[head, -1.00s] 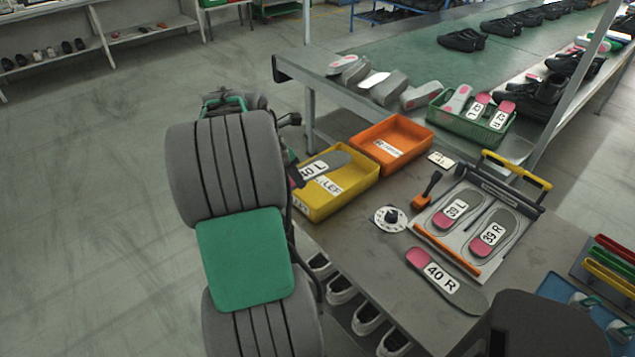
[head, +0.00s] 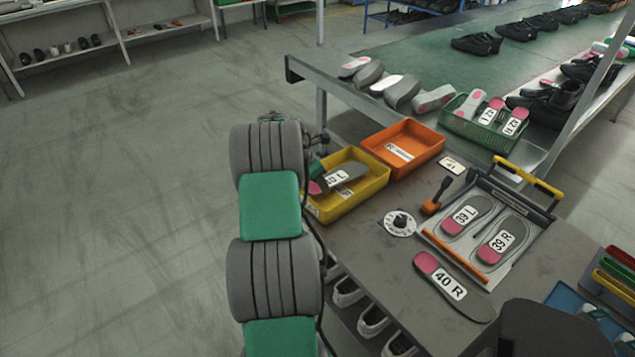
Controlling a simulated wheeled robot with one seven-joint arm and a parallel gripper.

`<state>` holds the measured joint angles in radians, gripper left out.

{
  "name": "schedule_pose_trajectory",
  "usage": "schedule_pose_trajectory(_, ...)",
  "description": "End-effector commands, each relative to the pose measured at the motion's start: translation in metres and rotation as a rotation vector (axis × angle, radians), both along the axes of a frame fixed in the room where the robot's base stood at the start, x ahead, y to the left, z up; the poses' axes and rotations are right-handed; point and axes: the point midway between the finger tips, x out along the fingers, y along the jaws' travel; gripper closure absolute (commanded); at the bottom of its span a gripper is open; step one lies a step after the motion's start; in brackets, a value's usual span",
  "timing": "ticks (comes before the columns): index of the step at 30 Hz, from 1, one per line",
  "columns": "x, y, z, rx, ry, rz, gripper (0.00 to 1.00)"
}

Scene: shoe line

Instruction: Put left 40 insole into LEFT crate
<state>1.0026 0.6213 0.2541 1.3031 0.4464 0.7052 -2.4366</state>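The left 40 insole (head: 351,174) is grey with a pink heel and a white label, partly readable as "0 L". It overlaps the inside of the yellow LEFT crate (head: 343,207) and covers part of the crate's label. I cannot tell whether it rests on the crate floor or hangs just above it. My gripper (head: 316,170) is at the crate's left side, close to the heel end of the insole. My arm hides most of it, and its fingers cannot be made out.
An orange crate (head: 432,155) stands right behind the yellow one. A 40 R insole (head: 470,300) lies on the table (head: 400,268).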

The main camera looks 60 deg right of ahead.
Motion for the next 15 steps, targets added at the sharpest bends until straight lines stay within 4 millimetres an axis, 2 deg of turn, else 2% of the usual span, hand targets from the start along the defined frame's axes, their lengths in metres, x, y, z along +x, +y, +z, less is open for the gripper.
schedule_pose_trajectory(14, 0.0, 0.0, -0.012, -0.001, 0.0, -0.001, 0.85)
schedule_pose_trajectory(15, 0.0, 0.0, -0.012, 0.0, 0.0, -0.001, 0.45)
